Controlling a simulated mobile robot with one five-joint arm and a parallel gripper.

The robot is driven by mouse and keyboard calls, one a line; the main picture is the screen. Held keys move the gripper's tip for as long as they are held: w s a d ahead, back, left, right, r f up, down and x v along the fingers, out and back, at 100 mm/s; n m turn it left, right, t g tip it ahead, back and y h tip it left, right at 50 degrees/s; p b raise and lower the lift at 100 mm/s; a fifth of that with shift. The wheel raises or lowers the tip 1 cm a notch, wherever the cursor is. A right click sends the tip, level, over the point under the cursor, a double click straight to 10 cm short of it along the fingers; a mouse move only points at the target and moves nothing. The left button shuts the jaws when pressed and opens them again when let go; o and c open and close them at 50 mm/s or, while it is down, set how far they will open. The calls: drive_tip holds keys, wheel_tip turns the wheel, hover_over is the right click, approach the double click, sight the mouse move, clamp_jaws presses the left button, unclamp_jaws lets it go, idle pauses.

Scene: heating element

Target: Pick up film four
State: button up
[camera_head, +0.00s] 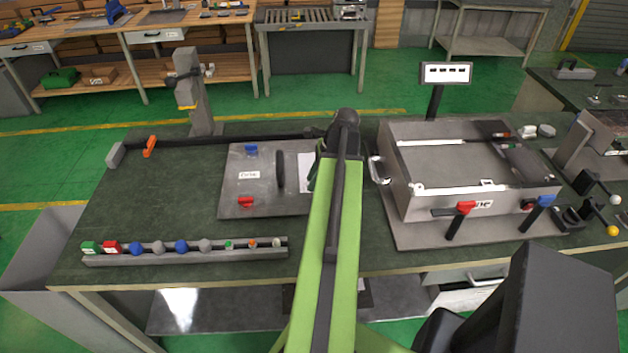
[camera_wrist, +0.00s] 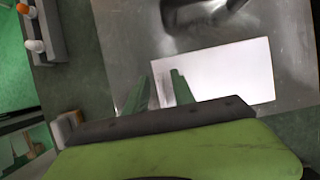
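A flat white sheet (camera_head: 305,172), which may be the film, lies on the grey metal plate (camera_head: 232,205) in the middle of the bench. No number on it can be read. In the head view my arm covers its right part. In the wrist view the white sheet (camera_wrist: 235,72) lies on the plate (camera_wrist: 125,35), under and ahead of my gripper. My gripper (camera_wrist: 162,76) has its two green fingers apart with nothing between them, over the sheet's left end. I cannot tell how high the fingertips are above it. My arm mostly hides the gripper in the head view.
A rail with several coloured pieces (camera_head: 185,255) lies front left. A large metal box (camera_head: 470,170) stands right.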

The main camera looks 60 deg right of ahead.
drive_tip(key=shift+x, duration=0.9)
drive_tip(key=shift+s+r, duration=0.1)
drive_tip(key=shift+r, duration=0.1)
clamp_jaws()
drive_tip(key=shift+r+p, duration=0.45)
drive_tip(key=shift+r, duration=0.05)
wheel_tip(320, 180, up, 4)
drive_tip(key=p, duration=0.4)
drive_tip(key=shift+r, duration=0.1)
drive_tip(key=s+d+r+p, duration=0.5)
drive_tip(key=s+d+p, duration=0.1)
drive_tip(key=s, duration=0.4)
drive_tip(key=shift+r, duration=0.4)
